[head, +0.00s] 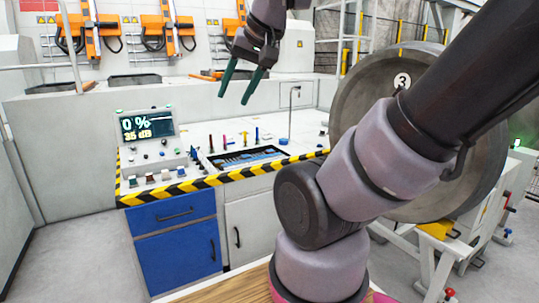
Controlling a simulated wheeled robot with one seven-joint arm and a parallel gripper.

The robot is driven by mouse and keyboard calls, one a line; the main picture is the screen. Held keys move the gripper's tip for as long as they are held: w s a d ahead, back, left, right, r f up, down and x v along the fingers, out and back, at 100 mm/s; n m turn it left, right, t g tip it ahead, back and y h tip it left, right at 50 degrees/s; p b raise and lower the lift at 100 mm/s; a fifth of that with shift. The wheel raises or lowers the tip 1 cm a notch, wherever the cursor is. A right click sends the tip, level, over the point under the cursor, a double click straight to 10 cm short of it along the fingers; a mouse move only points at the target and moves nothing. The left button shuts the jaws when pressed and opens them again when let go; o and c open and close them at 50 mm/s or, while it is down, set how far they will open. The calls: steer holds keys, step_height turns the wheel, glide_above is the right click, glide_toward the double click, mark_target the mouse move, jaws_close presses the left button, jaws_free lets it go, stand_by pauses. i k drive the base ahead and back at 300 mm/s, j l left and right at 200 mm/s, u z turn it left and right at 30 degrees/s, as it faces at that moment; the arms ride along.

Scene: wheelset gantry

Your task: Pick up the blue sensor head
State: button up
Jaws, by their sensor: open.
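Several small upright pieces in different colours stand on the white bench top (205,134). One slim piece is blue (257,134), and a low round blue piece (284,142) sits to its right. I cannot tell for sure which of them is the blue sensor head. My gripper (234,99) hangs above and behind the bench in the picture, with its two dark green fingers apart and nothing between them. It is clear of the pieces.
A dark tray with blue contents (248,165) lies at the bench's striped front edge. A display (146,125) reading 0 % stands at left. A thin bent post (291,108) rises at the back right. A large wheel (372,95) marked 3 stands at right, partly behind my arm.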

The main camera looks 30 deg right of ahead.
mark_target(181, 171)
steer(key=i+j+z, duration=0.2)
steer(key=z, duration=0.2)
steer(key=i+j+z, duration=0.15)
steer(key=j+z, duration=0.3)
steer(key=i+j, duration=0.15)
steer(key=j, duration=0.3)
steer(key=i+j+z, duration=0.1)
steer(key=j, duration=0.35)
steer(key=i+j, duration=0.15)
steer(key=j, duration=0.3)
steer(key=i+j+z, duration=0.15)
steer(key=j, duration=0.3)
steer(key=i+j, duration=0.1)
steer(key=j, duration=0.35)
steer(key=i+j+z, duration=0.1)
steer(key=j, duration=0.4)
